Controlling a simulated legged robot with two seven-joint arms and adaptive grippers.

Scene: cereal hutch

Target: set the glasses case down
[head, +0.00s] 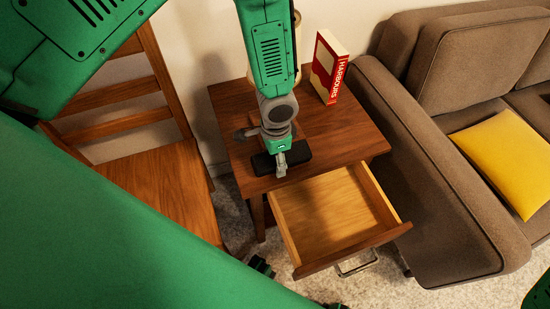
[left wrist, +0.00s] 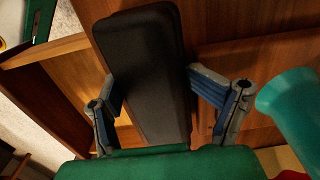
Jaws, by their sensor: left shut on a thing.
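The black glasses case (head: 297,157) is at the front part of the wooden side table's top (head: 345,130), just behind the open drawer. My left gripper (head: 279,160) comes down over the case from above. In the left wrist view the case (left wrist: 143,75) lies long and dark between the two fingers of the left gripper (left wrist: 165,100), which is shut on it. I cannot tell whether the case touches the tabletop or hangs slightly above it. My right gripper is not seen.
The drawer (head: 330,212) is pulled out and looks empty. A red and cream book (head: 327,68) stands upright at the table's back. A wooden chair (head: 155,185) is on the left, a brown sofa (head: 430,165) with a yellow cushion (head: 505,155) on the right. The tabletop's right side is clear.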

